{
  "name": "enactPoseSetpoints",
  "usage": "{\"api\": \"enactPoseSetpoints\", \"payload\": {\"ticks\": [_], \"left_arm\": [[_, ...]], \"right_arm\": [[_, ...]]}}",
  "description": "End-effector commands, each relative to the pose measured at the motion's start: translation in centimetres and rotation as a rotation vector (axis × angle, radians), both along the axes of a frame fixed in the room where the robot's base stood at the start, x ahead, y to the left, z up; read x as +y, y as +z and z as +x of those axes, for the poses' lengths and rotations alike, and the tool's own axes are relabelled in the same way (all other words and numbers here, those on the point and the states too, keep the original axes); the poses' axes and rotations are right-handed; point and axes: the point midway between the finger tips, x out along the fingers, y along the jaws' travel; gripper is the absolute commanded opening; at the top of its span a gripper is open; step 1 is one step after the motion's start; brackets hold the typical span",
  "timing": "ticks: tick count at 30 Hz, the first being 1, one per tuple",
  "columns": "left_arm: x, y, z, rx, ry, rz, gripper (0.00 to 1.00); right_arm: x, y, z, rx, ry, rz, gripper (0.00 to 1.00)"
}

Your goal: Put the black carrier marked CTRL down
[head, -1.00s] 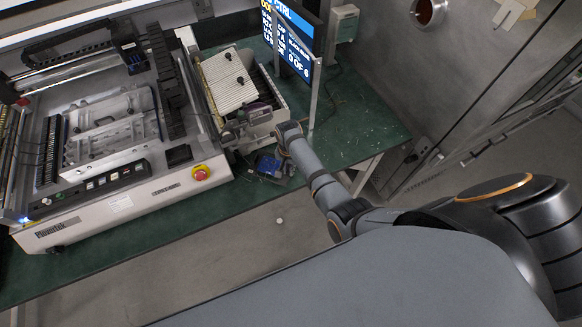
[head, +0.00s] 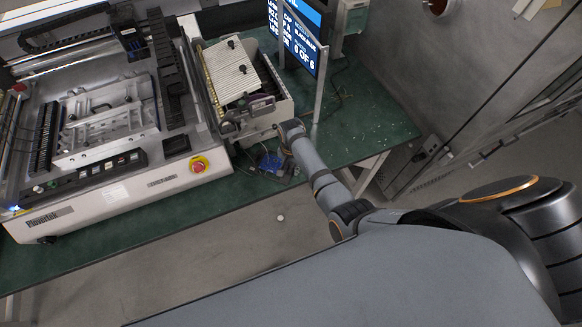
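My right gripper (head: 232,126) reaches left from the wrist at the front side of a white bin (head: 286,108). Its fingers are small and blend with the parts behind them, so I cannot tell whether they are open or shut. A small blue board (head: 272,163) with dark edges shows just below the wrist, close to the table's front edge. I cannot make out a CTRL mark on it, nor whether the gripper touches it. No black carrier marked CTRL can be clearly identified. My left gripper is out of view.
A large machine (head: 110,190) with a red stop button (head: 198,164) fills the left. A screen (head: 298,38) on posts stands behind the bin, reading "0 OF 6".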

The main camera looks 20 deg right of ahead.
Motion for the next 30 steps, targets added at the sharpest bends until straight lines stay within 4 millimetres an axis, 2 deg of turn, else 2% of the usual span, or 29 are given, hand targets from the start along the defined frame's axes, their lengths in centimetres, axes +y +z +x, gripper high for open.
{"api": "enactPoseSetpoints", "payload": {"ticks": [8, 11, 14, 21, 24, 30], "left_arm": [[0.0, 0.0, 0.2, -0.003, 0.0, 0.0, 0.0], [0.1, 0.3, 0.3, -0.005, 0.0, 0.001, 0.0], [0.1, 0.4, 0.5, -0.007, 0.0, 0.001, 0.0], [0.1, 0.2, 0.7, -0.011, -0.001, 0.002, 0.0], [0.1, 0.0, 0.7, -0.01, -0.001, 0.002, 0.0], [0.1, -0.1, 0.7, -0.01, -0.001, 0.002, 0.0]], "right_arm": [[0.0, 0.0, 0.0, 0.0, 0.0, 0.0, 0.35], [0.0, 0.7, 0.0, -0.002, 0.0, 0.001, 0.35], [0.0, 2.5, 0.1, -0.004, 0.0, 0.001, 0.35], [0.0, 8.3, 0.1, -0.004, 0.0, 0.002, 0.35], [0.0, 10.2, 0.1, -0.004, 0.0, 0.001, 0.35], [0.0, 12.2, 0.0, -0.001, 0.0, 0.0, 0.35]]}}
